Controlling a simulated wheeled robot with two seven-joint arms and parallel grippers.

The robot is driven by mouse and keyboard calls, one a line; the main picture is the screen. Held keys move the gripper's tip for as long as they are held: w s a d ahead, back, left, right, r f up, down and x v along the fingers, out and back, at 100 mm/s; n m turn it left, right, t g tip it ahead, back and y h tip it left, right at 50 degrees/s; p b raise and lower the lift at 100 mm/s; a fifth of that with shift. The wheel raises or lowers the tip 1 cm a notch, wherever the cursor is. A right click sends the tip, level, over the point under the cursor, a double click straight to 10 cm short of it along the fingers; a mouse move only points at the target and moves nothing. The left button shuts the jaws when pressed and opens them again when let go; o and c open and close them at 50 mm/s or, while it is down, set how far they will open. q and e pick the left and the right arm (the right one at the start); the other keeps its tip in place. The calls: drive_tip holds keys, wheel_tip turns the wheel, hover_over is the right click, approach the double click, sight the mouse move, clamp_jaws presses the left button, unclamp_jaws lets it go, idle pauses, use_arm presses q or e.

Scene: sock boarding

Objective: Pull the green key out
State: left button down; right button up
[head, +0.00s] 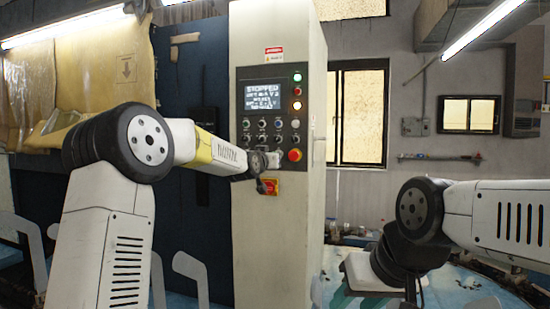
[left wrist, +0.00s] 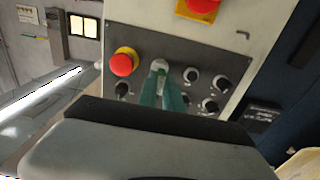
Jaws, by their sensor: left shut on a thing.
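My left gripper (head: 268,161) is at the lower part of the control panel (head: 286,85), just left of the red emergency button (head: 294,155). In the left wrist view its teal fingers (left wrist: 162,92) reach to the panel and are shut on the green key (left wrist: 160,67) at its lock. The fingers hide most of the key, and its colour blends with theirs. I cannot tell how deep the key sits. My right gripper (head: 345,294) shows only partly, low at the right in the head view, and its jaws are unclear.
Several black selector knobs (left wrist: 191,75) sit close beside the fingers. A red button on a yellow collar (left wrist: 124,64) is also near. A red and yellow switch (head: 268,186) is below the panel. A cluttered blue table (head: 460,285) is at the right.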

use_arm(q)
drive_tip(key=shift+v, duration=0.95)
drive_tip(key=v, duration=2)
idle(0.5)
